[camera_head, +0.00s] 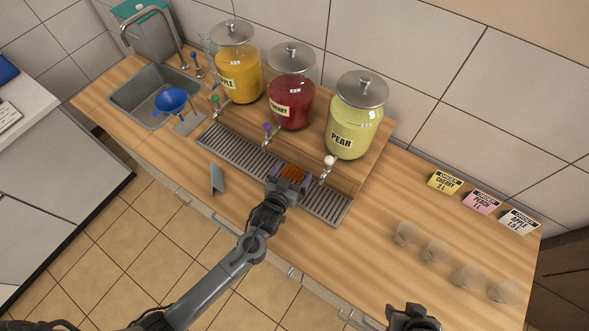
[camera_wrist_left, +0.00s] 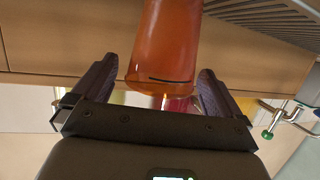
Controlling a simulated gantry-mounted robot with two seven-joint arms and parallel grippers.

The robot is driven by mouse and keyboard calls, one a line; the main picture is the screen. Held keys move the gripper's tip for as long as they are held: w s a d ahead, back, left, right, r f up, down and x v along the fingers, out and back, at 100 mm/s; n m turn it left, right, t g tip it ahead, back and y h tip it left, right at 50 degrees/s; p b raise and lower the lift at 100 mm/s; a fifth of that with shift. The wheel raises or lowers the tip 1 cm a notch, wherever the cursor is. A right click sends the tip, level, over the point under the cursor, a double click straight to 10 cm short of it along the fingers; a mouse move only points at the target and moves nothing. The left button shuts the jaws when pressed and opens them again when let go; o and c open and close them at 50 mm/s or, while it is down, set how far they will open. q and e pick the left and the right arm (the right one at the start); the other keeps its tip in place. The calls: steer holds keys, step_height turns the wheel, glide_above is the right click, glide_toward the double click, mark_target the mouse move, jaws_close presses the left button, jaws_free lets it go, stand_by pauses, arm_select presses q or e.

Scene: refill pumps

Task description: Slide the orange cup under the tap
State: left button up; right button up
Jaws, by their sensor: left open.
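The orange cup (camera_head: 291,172) is at the drip tray (camera_head: 325,207), between the purple-knobbed tap (camera_head: 268,132) and the white-knobbed tap (camera_head: 328,165). My left gripper (camera_head: 289,179) is open, with one finger on each side of the cup. In the left wrist view the cup (camera_wrist_left: 168,45) stands between the spread fingers (camera_wrist_left: 158,85), with narrow gaps beside it. I cannot tell whether it touches the tray. A green-knobbed tap (camera_head: 216,104) is further left. My right gripper (camera_head: 413,318) is partly in view at the bottom edge, away from the cup; its fingers are unclear.
Jars of yellow (camera_head: 240,75), red (camera_head: 291,90) and pale green (camera_head: 353,118) liquid stand behind the taps. A small grey upright panel (camera_head: 216,179) is left of my left arm. Clear cups (camera_head: 435,250) and label cards (camera_head: 481,201) are at right. Counter between is clear.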

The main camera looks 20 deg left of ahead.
arm_select(q)
steer(key=shift+x, duration=1.15)
steer(key=c, duration=1)
steer(key=shift+s+d, duration=0.15)
steer(key=shift+d, duration=0.95)
steer(key=shift+s+d, duration=0.15)
steer(key=shift+d, duration=0.95)
steer(key=shift+c, duration=0.2)
steer(key=shift+s+d, duration=0.15)
steer(key=shift+d, duration=0.85)
steer(key=shift+s+d, duration=0.15)
steer(key=shift+d, duration=0.9)
steer(key=shift+s+d, duration=0.1)
steer(key=shift+d, duration=0.4)
